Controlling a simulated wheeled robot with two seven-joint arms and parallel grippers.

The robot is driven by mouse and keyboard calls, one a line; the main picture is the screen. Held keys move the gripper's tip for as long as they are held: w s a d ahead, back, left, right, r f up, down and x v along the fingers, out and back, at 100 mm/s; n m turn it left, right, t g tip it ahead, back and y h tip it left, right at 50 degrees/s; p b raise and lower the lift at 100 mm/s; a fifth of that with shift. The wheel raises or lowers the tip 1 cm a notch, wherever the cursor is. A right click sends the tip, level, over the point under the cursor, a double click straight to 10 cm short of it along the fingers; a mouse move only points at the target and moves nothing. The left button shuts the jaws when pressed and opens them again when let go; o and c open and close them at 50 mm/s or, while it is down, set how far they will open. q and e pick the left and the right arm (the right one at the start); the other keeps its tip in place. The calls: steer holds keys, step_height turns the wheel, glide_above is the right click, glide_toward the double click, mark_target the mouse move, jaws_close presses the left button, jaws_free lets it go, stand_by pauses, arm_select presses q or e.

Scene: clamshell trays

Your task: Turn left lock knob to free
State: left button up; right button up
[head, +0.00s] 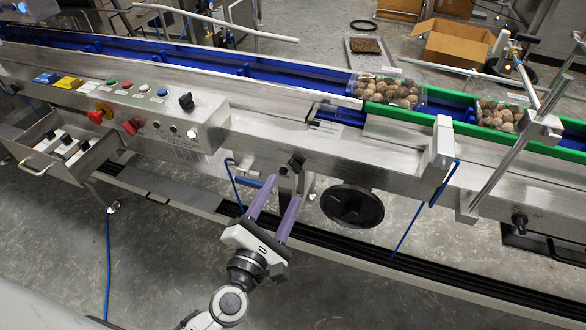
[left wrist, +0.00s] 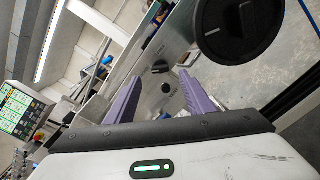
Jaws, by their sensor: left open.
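The left lock knob (head: 293,163), small and black, sits on the front steel rail of the conveyor. My left gripper (head: 282,190), with two purple fingers, is open and empty just in front of and below it in the head view, apart from it. In the left wrist view the knob (left wrist: 160,67) shows between and beyond the two fingertips of the left gripper (left wrist: 162,82), looking like a dark bar. A similar black knob (head: 519,222) shows at the far right. My right gripper is not in view.
A black disc (head: 352,205) is right of the fingers; a black disc with a pale mark (left wrist: 241,28) shows large in the wrist view. A control panel (head: 150,110) is at left. Clear trays of brown round items (head: 388,91) lie on the belt. Thin blue cords hang near the rail.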

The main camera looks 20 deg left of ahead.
mark_target(295, 169)
arm_select(q)
steer(key=w, duration=0.7)
steer(key=shift+w+d, duration=0.15)
steer(key=shift+w, duration=0.2)
steer(key=c, duration=1)
steer(key=shift+c, duration=0.2)
